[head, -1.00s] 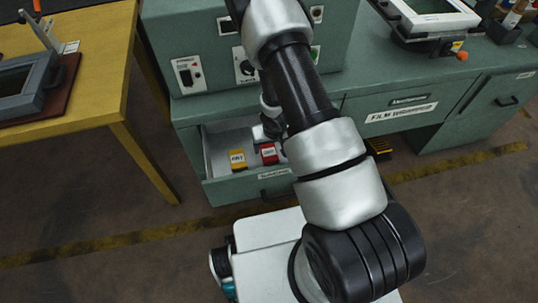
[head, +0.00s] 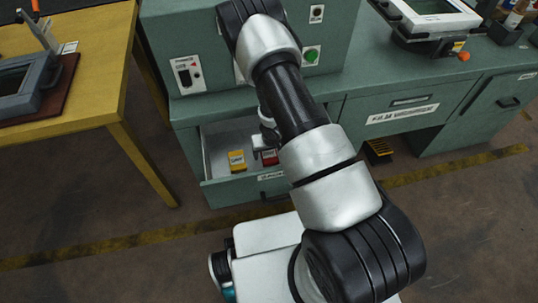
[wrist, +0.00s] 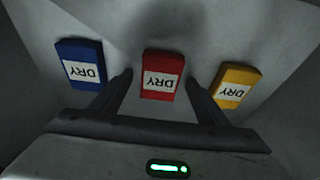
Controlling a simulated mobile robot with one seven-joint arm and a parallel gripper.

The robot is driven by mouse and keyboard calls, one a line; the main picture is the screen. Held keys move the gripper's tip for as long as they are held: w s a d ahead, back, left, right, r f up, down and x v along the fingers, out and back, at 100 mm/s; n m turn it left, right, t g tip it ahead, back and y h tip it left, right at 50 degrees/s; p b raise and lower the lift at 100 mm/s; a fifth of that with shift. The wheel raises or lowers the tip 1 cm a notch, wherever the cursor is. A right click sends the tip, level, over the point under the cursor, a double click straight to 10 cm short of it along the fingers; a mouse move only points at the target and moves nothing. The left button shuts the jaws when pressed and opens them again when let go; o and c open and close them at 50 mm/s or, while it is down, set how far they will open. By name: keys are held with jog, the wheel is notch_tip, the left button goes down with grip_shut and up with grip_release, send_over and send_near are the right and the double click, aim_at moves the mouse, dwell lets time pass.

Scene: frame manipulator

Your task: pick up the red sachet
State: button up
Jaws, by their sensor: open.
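The red sachet (wrist: 163,72), with a white label reading DRY, lies in the open drawer. It also shows in the head view (head: 268,157), partly hidden by my arm. In the wrist view my open gripper (wrist: 160,88) has one finger at each side of the red sachet's lower part, with a narrow gap on each side. Whether the fingers are at the sachet's height cannot be told. A blue sachet (wrist: 80,64) lies left of it and a yellow sachet (wrist: 234,86) lies right of it. The yellow one also shows in the head view (head: 237,160).
The drawer (head: 217,141) is pulled out from the green cabinet (head: 185,110), and its walls stand close around the sachets. A yellow table (head: 95,95) stands at the left. A green bench (head: 400,100) with a framed device continues at the right.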

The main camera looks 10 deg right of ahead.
jog(key=shift+f, duration=0.1)
jog(key=c, duration=1.1)
